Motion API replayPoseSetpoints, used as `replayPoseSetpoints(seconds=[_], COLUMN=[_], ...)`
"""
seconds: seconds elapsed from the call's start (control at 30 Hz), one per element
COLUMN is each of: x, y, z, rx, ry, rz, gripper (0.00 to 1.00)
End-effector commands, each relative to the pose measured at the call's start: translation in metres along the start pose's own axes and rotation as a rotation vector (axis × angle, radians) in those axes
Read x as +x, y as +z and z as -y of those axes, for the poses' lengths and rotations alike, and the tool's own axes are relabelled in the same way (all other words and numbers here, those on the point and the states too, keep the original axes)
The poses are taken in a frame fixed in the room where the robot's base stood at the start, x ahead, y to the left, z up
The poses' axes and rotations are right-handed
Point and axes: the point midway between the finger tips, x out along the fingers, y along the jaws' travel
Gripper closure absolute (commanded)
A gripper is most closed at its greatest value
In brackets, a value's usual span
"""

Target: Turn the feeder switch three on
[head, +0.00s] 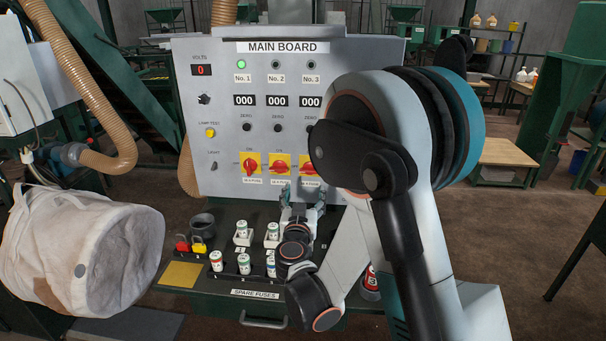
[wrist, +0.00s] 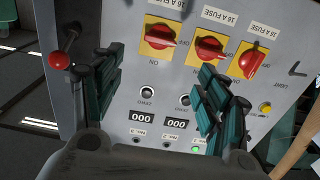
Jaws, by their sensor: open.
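Feeder switch three (head: 307,168) is the right one of three red rotary switches on yellow plates on the main board. In the upside-down wrist view, switch three (wrist: 160,38) is the left one, its red handle crosswise between ON and OFF labels. Switch two (wrist: 209,48) has its handle crosswise too. Switch one (wrist: 251,62) is turned differently, and the No. 1 lamp (head: 241,65) is lit green; lamps two and three are dark. My gripper (head: 302,197) is open and empty, low before the board; its fingers (wrist: 160,88) stand apart, with switch three beyond them. Contact is not visible.
My arm covers the board's right side. Below the board a shelf (head: 222,287) holds several spare fuses (head: 246,264), red and yellow padlocks (head: 198,246) and a dark cup (head: 203,225). A white bulk bag (head: 80,250) hangs at left. A red knob (wrist: 60,60) sticks out beside the board.

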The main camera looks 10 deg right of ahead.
Motion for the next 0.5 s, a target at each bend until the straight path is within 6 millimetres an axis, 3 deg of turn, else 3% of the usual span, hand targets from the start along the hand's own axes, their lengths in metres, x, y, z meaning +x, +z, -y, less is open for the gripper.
replayPoseSetpoints(seconds=[0.5], x=[0.094], y=[0.001], z=[0.000], rx=[0.001], ry=[0.000], rz=[-0.001], gripper=[0.32])
